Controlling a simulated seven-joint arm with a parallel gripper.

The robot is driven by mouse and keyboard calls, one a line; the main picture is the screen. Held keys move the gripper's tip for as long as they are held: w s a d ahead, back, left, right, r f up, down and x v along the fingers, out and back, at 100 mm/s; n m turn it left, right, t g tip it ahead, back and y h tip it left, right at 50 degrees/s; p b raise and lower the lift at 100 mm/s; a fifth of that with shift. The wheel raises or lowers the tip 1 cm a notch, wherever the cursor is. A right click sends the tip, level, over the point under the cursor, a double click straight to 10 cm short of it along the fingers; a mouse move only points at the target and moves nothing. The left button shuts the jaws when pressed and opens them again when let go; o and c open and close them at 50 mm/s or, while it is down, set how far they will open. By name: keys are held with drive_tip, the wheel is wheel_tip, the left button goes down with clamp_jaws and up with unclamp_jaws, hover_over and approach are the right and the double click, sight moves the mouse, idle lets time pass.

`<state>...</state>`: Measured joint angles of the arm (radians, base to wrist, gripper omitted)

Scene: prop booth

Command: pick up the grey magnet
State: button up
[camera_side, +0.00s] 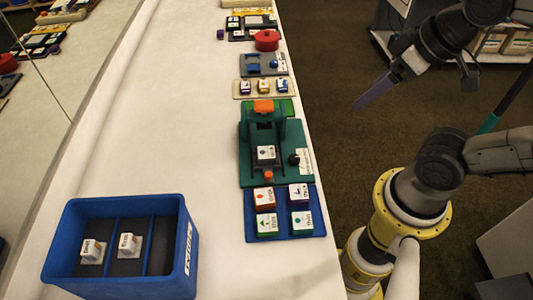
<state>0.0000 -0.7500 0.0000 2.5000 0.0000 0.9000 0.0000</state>
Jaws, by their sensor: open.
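My gripper (364,102) hangs over the dark floor to the right of the table, clear of everything on it. Its purple finger points down and left and shows nearly edge-on, with nothing held. I cannot pick out the grey magnet for certain. A grey-blue board (280,71) with small blue and white pieces lies in the upper part of the table. A green board (246,172) nearer the camera carries a green stand, an orange knob and a pale block (266,153) with a dark mark.
A blue divided bin (70,228) with two white blocks stands at the lower left. A blue tray (285,236) of several marked blocks lies below the green board. A cream board (239,90) and a red pot (267,40) lie farther up.

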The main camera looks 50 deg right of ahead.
drive_tip(key=shift+o, duration=0.3)
drive_tip(key=n+g, duration=0.6)
drive_tip(key=n, duration=0.3)
hover_over(266, 152)
drive_tip(key=f, duration=1.9)
drive_tip(key=shift+w+d+f, duration=0.15)
drive_tip(key=shift+d+f, duration=0.05)
drive_tip(key=shift+f, duration=0.2)
drive_tip(key=shift+s+a+f, duration=0.1)
drive_tip(key=shift+f, duration=1.45)
drive_tip(key=shift+s+a+f, duration=0.1)
drive_tip(key=shift+f, duration=1.4)
drive_tip(key=c, duration=1.5)
drive_tip(key=shift+o, duration=0.2)
